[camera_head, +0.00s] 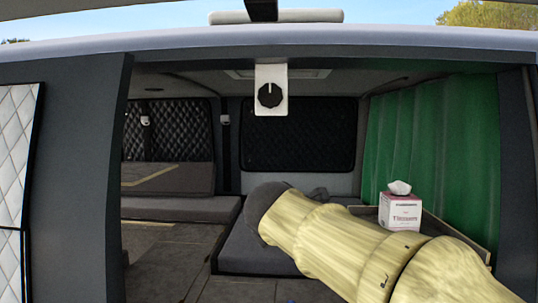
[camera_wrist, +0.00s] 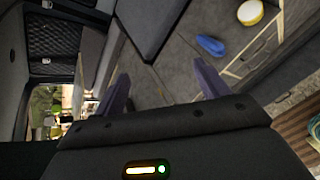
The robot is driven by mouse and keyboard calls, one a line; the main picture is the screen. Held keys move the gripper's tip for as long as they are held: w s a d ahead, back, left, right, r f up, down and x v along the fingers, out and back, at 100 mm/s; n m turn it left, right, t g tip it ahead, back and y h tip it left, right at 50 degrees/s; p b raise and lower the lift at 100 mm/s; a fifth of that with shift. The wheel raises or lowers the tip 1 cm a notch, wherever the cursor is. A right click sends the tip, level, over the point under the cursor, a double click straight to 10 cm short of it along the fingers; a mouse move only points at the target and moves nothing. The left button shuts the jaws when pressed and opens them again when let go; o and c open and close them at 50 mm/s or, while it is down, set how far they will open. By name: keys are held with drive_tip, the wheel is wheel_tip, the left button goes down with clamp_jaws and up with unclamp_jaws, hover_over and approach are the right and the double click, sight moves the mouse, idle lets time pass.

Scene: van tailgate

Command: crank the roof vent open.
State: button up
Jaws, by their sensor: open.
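A black round knob (camera_head: 270,95) with a white pointer mark sits on a white plate (camera_head: 271,72) that hangs at the top of the van opening in the head view. The pointer stands upright. A long white lid (camera_head: 276,16) shows on the roof above it; I cannot tell whether it is raised. My gripper (camera_wrist: 161,70) is open and empty in the wrist view, its two fingers apart over the van floor. The knob is not in the wrist view. In the head view my arm reaches in from the lower right, below the knob, and hides the fingers.
A tissue box (camera_head: 400,210) stands at the right behind my arm, near a green curtain (camera_head: 432,140). The roof edge (camera_head: 420,42) crosses above the opening. A blue item (camera_wrist: 210,45) and a yellow-rimmed round container (camera_wrist: 250,12) show in the wrist view. Space around the knob looks clear.

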sight(270, 93)
drive_tip(key=s+a+r+n+t+p, duration=0.1)
drive_tip(key=s+r+n+t, duration=0.2)
drive_tip(key=r, duration=1.1)
drive_tip(key=s+a+r+n+t+p, duration=0.1)
drive_tip(key=s+r+n+t, duration=0.2)
drive_tip(key=r, duration=1.1)
drive_tip(key=s+n, duration=0.1)
drive_tip(key=n, duration=0.2)
drive_tip(key=shift+s+a+r, duration=0.2)
drive_tip(key=shift+s+a, duration=0.15)
drive_tip(key=shift+s, duration=0.05)
drive_tip(key=shift+w, duration=0.1)
drive_tip(key=w+p, duration=0.2)
drive_tip(key=w, duration=0.3)
drive_tip(key=w+p, duration=0.2)
drive_tip(key=w, duration=0.4)
drive_tip(key=w+p, duration=0.2)
drive_tip(key=w, duration=0.4)
drive_tip(key=shift+w+d+f, duration=0.1)
drive_tip(key=shift+w+d, duration=0.05)
drive_tip(key=shift+d, duration=0.15)
drive_tip(key=c, duration=1)
